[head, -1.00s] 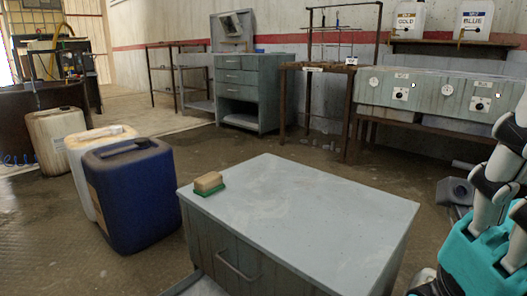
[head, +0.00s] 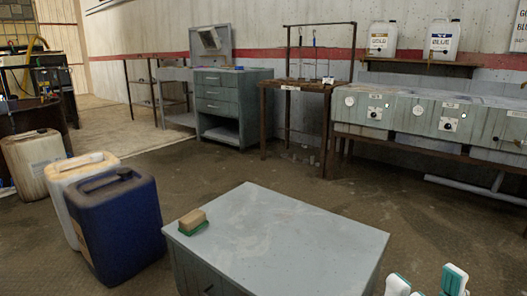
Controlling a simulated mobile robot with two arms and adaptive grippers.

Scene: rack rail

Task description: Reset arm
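Two white-and-teal parts of my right arm or gripper (head: 428,284) poke up at the bottom right edge, in front of the grey cabinet's right side. They stand apart from each other. The rest is cut off by the frame, so I cannot tell whether the gripper is open or shut. I see nothing held between them. My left gripper is not in view.
A low grey cabinet (head: 290,232) bears a tan-and-green block (head: 192,223). A blue canister (head: 118,228) and two pale ones stand left. A drawer unit (head: 232,105), rusty rack (head: 298,100) and panelled bench (head: 400,115) line the wall. The floor between is clear.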

